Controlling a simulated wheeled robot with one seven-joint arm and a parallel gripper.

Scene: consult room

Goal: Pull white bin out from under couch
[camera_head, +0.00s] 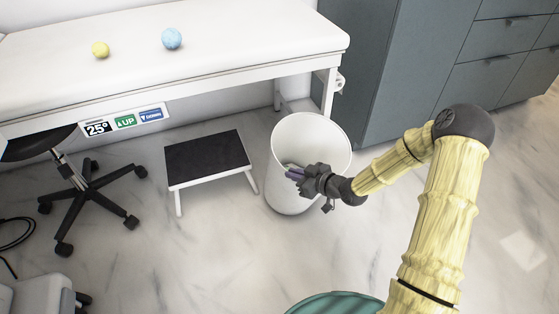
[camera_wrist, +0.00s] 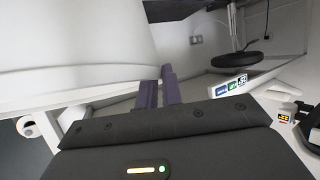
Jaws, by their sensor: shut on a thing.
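The white bin (camera_head: 318,135) is a round, open-topped bin standing upright on the floor at the right end of the white couch (camera_head: 200,65). Its back part is close to the couch's right leg. My gripper (camera_head: 294,173) is at the bin's near side, in front of its wall in the head view. In the wrist view the bin's pale wall (camera_wrist: 70,45) fills the upper left, and the two dark fingers (camera_wrist: 160,92) are close together beside it. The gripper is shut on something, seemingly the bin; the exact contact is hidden.
A black-topped step stool (camera_head: 208,158) stands left of the bin. A wheeled stool (camera_head: 85,190) is further left. Grey cabinets (camera_head: 400,70) stand behind at the right. Yellow (camera_head: 100,49) and blue (camera_head: 172,38) balls lie on the couch. The floor in front of the step stool is clear.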

